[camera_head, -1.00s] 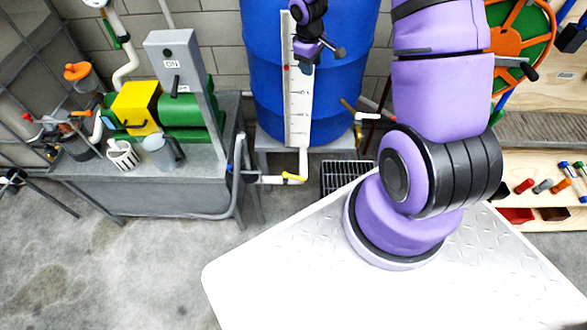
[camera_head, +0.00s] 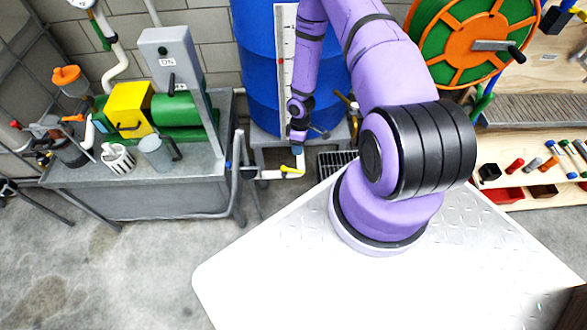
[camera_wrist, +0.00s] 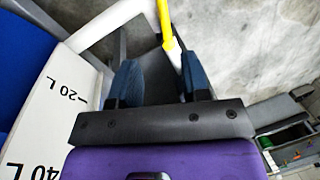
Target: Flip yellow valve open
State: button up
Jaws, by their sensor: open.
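The yellow valve handle (camera_head: 288,170) sits on the white pipe below the blue barrel, low and in front of it. In the wrist view the yellow handle (camera_wrist: 165,20) shows at the top centre, just beyond the fingertips and roughly in line with the gap between them. My gripper (camera_head: 298,145) points down just above the valve, in front of the barrel. In the wrist view my gripper's blue fingers (camera_wrist: 158,72) are apart, with nothing clearly held between them. Whether a finger touches the valve or pipe, I cannot tell.
The blue barrel (camera_head: 258,70) with its white litre scale (camera_wrist: 45,105) stands close beside my gripper. A grey bench (camera_head: 140,195) with a green and yellow machine (camera_head: 130,105) is to the left. A hose reel (camera_head: 430,50) hangs at the right.

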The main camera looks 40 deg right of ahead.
aim_at(292, 170)
jog(key=f, duration=0.3)
jog(key=s+a+f, duration=0.1)
jog(key=f, duration=0.3)
jog(key=a+f, duration=0.1)
jog(key=f, duration=0.3)
jog(key=shift+s+f, duration=0.2)
jog(key=shift+s, duration=0.2)
grip_shut()
